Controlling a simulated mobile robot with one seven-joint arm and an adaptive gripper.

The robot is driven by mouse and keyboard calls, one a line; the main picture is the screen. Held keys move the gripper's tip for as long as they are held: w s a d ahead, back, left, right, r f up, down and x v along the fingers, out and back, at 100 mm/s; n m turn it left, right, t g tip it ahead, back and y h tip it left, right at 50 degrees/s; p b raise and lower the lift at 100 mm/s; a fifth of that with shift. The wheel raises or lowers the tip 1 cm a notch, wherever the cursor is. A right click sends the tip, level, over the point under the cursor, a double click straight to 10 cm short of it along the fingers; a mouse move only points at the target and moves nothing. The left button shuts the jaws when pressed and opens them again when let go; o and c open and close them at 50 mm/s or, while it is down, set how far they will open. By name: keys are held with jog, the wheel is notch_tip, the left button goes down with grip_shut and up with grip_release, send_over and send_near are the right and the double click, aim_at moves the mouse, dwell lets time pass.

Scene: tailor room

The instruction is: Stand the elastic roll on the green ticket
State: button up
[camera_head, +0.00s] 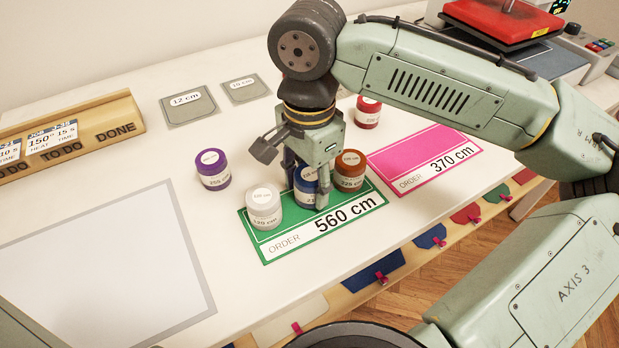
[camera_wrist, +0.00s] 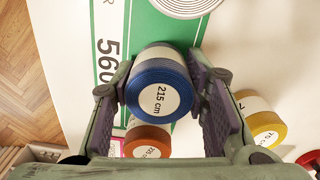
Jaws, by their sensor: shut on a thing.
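The green ticket (camera_head: 341,222) lies on the white table and reads 560 cm; it also shows in the wrist view (camera_wrist: 160,29). My gripper (camera_head: 306,196) is over the ticket, shut on a blue elastic roll (camera_wrist: 160,84) labelled 215 cm. The roll is upright between the fingers; I cannot tell whether its base touches the ticket. A white roll (camera_head: 264,207) marked 120 cm stands on the ticket's left part. An orange-brown roll (camera_head: 349,171) marked 225 cm stands at its right part, close to the blue roll.
A purple roll (camera_head: 213,169) stands left of the ticket, and a red roll (camera_head: 367,112) behind it. A yellow roll (camera_wrist: 258,118) shows in the wrist view. A pink ticket (camera_head: 418,157) reading 370 cm lies to the right. A wooden rack (camera_head: 75,131) stands at the left.

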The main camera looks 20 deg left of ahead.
aim_at(309, 174)
jog(key=shift+f, duration=0.15)
jog(key=shift+f, duration=0.15)
jog(key=o, duration=1.1)
notch_tip(309, 174, up, 13)
jog(key=shift+f+b, duration=0.15)
jog(key=shift+b, duration=0.2)
